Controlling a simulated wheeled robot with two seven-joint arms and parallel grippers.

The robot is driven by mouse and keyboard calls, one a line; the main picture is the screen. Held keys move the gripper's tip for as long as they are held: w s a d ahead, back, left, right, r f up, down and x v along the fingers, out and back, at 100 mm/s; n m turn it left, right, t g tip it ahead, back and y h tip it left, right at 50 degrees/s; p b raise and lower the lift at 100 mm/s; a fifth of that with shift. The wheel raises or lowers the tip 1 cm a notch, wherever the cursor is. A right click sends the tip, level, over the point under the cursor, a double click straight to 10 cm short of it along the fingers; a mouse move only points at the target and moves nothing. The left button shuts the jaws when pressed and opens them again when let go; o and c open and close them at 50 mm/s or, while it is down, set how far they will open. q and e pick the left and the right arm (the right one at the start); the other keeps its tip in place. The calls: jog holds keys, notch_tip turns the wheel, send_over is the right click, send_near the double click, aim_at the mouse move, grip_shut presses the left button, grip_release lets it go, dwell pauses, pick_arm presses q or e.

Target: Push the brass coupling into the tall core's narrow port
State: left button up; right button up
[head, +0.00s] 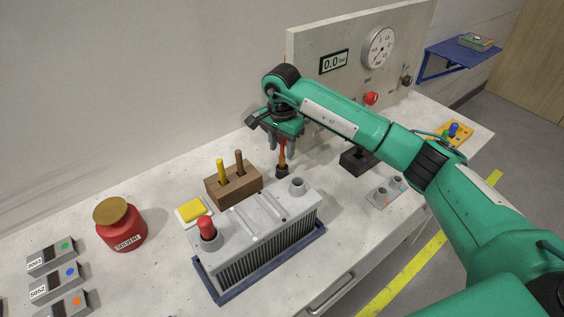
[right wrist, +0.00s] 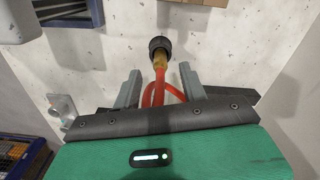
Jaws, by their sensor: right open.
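The brass coupling (right wrist: 160,60) is on the end of a red hose (right wrist: 153,95) and stands in a small black holder (head: 282,172) on the bench. My right gripper (head: 284,143) is above it, pointing down. In the right wrist view its open fingers (right wrist: 160,76) are on either side of the red hose, apart from it. The grey ribbed core (head: 258,238) sits in a blue tray (head: 268,262) in front. Its right port (head: 297,183) is an open grey collar; a red plug (head: 206,228) stands on its left port. My left gripper is out of view.
A wooden block (head: 235,188) with two upright tools and a yellow sponge (head: 191,210) lie behind the core. A red solvent jar (head: 122,225) stands left. A gauge panel (head: 340,60) rises behind. A black block (head: 355,162) and a grey two-post plate (head: 386,192) lie right.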

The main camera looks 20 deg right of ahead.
aim_at(282, 154)
notch_tip(282, 154, down, 4)
jog(key=shift+p, duration=0.85)
jog(key=shift+f, duration=0.6)
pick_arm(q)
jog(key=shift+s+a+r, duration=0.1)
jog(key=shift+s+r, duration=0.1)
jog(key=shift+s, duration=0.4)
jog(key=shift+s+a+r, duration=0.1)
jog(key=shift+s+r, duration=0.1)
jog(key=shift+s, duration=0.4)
pick_arm(e)
grip_shut()
